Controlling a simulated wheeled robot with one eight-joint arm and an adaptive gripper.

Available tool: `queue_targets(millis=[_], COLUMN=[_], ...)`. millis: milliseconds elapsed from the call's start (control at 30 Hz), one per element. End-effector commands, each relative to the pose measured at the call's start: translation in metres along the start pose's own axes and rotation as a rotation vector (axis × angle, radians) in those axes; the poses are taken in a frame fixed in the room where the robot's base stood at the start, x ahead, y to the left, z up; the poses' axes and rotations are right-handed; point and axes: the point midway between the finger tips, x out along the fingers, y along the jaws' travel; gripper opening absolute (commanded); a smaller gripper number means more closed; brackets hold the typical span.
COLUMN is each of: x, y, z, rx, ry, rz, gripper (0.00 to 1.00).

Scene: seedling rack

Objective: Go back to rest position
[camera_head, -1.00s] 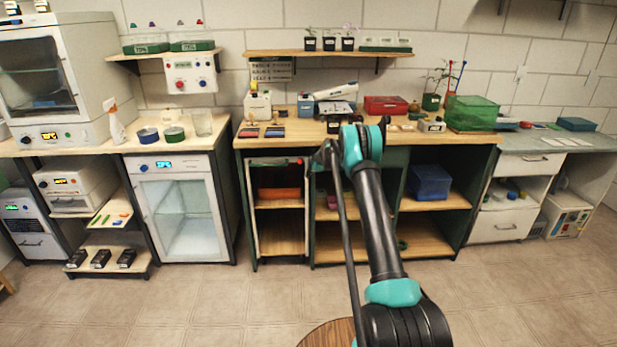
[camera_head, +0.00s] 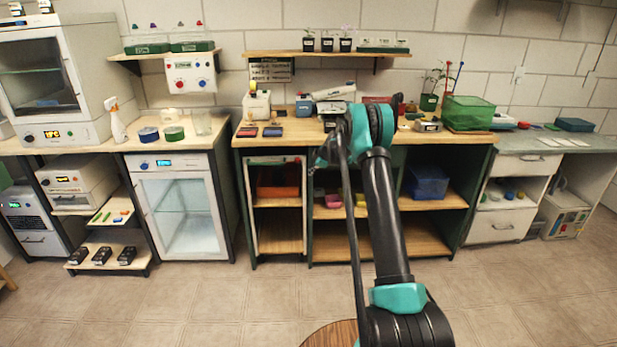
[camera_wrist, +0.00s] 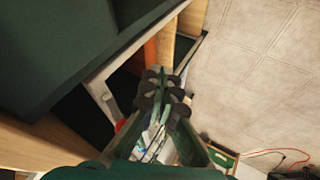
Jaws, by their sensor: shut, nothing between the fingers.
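My gripper (camera_wrist: 165,92) is in the middle of the wrist view, with its dark finger pads together and nothing between them. It points past the edge of wooden shelving toward the tiled floor (camera_wrist: 265,80). In the head view my arm reaches up in front of the middle workbench (camera_head: 285,141). The arm's upper joint covers part of the bench top, and the fingers cannot be made out clearly there.
Below the bench top are open shelves with an orange bin (camera_head: 278,182) and a blue bin (camera_head: 427,182). A green bin (camera_head: 469,112) stands at the bench's right end. A glass-fronted cabinet (camera_head: 188,215) stands left.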

Motion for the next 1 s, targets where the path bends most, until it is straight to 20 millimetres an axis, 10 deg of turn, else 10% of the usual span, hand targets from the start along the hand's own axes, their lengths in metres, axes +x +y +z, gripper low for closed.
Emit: queue_targets(millis=[467, 1000], x=[-0.058, -0.224], y=[-0.011, -0.152], z=[-0.005, -0.018], rx=[0.056, 0.537], ry=[-0.015, -0.161], rz=[-0.005, -0.003], gripper=[0.00, 0.00])
